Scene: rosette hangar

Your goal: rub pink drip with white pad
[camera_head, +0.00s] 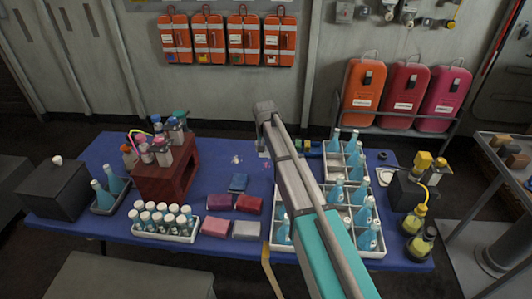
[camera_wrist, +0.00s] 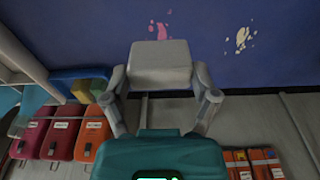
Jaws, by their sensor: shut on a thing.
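My gripper (camera_wrist: 160,78) is shut on a white pad (camera_wrist: 160,62), its two fingers on the pad's left and right sides in the wrist view. The pad looks light grey and is held level over the blue table. The pink drip (camera_wrist: 160,30) is a small pink mark on the tabletop, just beyond the pad's far edge in the wrist view. The pad does not cover it, and I cannot tell whether the pad touches the table.
A cream splotch (camera_wrist: 243,38) lies right of the pink drip. In the head view, several folded cloths or pads, including a dark red one (camera_head: 248,204), lie left of my arm. A divided bottle crate (camera_head: 272,243) stands under and right of it. A dark red rack (camera_head: 165,178) stands left.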

